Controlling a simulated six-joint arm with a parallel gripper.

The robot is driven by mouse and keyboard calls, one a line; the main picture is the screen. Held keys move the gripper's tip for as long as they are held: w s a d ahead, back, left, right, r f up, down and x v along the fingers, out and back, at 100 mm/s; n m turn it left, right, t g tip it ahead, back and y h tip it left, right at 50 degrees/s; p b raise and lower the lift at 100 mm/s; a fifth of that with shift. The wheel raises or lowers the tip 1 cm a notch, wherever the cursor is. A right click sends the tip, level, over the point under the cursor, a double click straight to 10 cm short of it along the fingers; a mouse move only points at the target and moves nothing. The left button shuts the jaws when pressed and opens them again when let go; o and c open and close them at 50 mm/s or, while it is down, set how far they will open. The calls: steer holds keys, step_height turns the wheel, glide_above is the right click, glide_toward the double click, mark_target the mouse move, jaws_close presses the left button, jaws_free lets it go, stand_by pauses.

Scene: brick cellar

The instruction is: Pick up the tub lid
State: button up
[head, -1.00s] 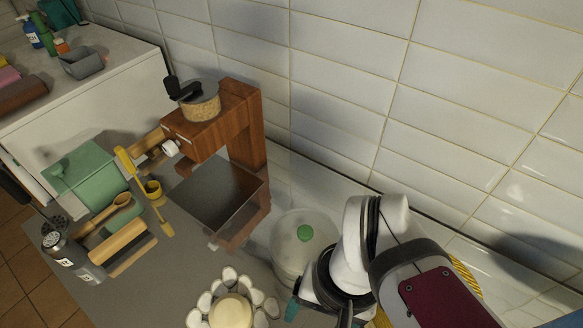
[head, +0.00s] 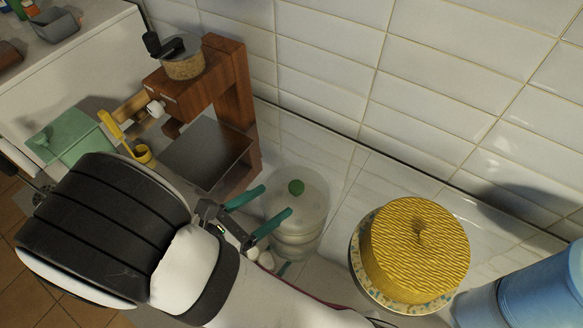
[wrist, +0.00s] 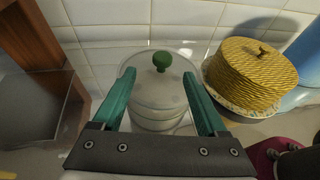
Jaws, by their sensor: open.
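The tub lid (head: 310,187) is pale and translucent with a green round knob (head: 296,187). It sits on a clear, whitish tub (head: 298,240) near the tiled wall. In the wrist view the lid (wrist: 148,92) and its green knob (wrist: 162,61) show ahead, between the fingers as seen from there. My gripper (head: 268,208) has green fingers and is open and empty, with its fingertips at the near left side of the lid in the head view. Whether the fingers touch the lid I cannot tell. The gripper also shows in the wrist view (wrist: 158,76).
A yellow woven cover (head: 415,245) on a patterned plate stands right of the tub, with a blue container (head: 545,285) beyond. A green box (head: 75,140) is farther left. The tiled wall (head: 330,50) is behind.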

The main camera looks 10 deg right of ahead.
mark_target(291, 191)
steer(key=x, duration=0.8)
steer(key=shift+d, duration=0.35)
steer(key=shift+r, duration=0.1)
jaws_close()
